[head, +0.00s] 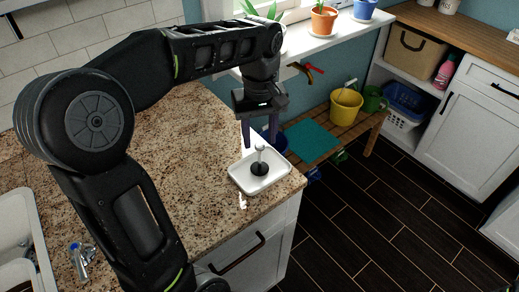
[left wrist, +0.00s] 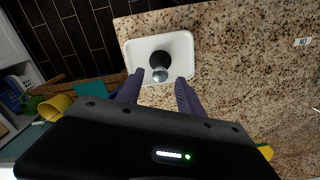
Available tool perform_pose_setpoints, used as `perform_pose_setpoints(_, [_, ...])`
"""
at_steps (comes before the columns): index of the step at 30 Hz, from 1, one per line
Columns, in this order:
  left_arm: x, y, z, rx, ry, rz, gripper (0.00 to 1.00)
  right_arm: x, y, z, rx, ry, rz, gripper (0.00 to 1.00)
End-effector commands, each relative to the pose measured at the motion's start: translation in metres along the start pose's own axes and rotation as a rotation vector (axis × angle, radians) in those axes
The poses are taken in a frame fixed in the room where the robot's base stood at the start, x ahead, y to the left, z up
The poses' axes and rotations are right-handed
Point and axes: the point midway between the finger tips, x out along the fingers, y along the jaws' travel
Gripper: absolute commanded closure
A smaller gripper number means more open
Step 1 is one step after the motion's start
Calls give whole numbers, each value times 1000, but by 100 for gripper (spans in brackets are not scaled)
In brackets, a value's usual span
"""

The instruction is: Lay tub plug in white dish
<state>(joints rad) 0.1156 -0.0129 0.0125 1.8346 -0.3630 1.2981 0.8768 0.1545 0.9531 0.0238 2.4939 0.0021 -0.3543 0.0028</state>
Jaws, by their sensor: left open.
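The tub plug (head: 259,168), black at the base with a pale knob on top, stands upright in the white dish (head: 280,181) near the counter's corner. In the left wrist view the plug (left wrist: 159,61) sits about mid-dish, and the white dish (left wrist: 184,42) lies flat on the granite. My left gripper (head: 260,137) is open and empty, its purple fingers just above and behind the plug. In the left wrist view the left gripper (left wrist: 160,92) has its fingertips apart, close to the knob and not closed on it. My right gripper is not in view.
The granite counter (head: 180,150) has free room left of the dish; its edge is close on the dish's right. A sink (head: 18,240) and blue-handled tap (head: 82,258) are at lower left. A wooden bench (head: 345,125) with a yellow bucket (head: 346,106) stands beyond.

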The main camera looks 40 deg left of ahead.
Motion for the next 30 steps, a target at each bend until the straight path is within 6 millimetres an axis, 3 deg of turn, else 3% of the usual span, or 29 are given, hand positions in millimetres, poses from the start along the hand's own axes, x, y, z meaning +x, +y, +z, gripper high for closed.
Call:
perform_pose_setpoints(4, [-31,0,0,0,0,1,56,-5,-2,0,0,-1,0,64])
perform_pose_setpoints(9, [-46,0,0,1,-1,0,56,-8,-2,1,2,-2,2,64])
perform_pose_setpoints(30, [-47,0,0,0,-1,-1,56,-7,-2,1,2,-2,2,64])
